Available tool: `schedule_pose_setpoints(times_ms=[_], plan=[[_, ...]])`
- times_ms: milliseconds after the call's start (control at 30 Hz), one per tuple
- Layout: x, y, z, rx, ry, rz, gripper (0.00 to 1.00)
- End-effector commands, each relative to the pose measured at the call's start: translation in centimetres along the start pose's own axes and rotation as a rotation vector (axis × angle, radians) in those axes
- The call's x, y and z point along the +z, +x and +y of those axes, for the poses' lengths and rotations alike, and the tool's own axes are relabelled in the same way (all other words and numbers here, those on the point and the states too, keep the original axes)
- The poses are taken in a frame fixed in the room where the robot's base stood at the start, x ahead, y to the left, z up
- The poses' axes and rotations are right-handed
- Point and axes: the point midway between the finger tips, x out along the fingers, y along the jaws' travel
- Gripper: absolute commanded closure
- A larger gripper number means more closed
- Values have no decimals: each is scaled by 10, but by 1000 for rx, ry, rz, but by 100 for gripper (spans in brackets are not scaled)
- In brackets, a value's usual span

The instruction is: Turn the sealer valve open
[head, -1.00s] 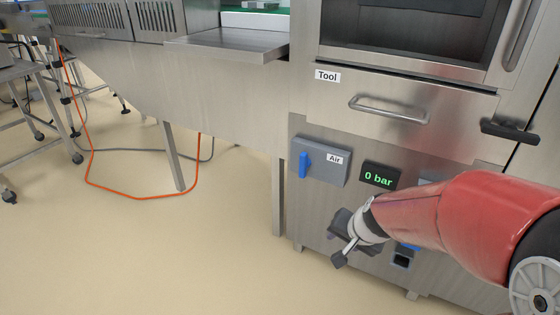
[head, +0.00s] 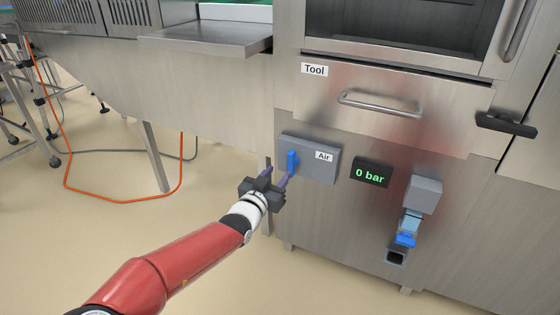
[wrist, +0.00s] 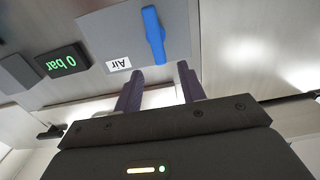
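The valve is a blue handle (head: 293,162) on a grey box labelled "Air" (head: 325,166) on the sealer's front; the handle stands upright in the head view. In the wrist view the blue handle (wrist: 153,35) shows ahead of the fingers, on the grey box (wrist: 105,30). My gripper (head: 276,177) is open, its two dark purple fingers apart, just in front of and slightly below the handle. The fingers (wrist: 160,85) hold nothing in the wrist view. The head view does not show clearly whether a finger touches the handle.
A display reading "0 bar" (head: 370,173) is right of the valve box. A grey unit with a blue part (head: 406,240) sits lower right. The "Tool" drawer handle (head: 384,103) is above. An orange hose (head: 120,201) lies on the open floor at left.

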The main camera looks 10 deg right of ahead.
Motion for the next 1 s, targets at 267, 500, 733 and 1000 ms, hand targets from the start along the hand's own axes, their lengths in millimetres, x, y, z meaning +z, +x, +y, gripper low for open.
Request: schedule_pose_setpoints(times_ms=[267,500,733,1000], plan=[[2,43,2,4,0,-2,60],[2,70,1,3,-2,-4,60],[2,75,1,1,-1,-5,60],[2,75,1,1,-1,-5,81]])
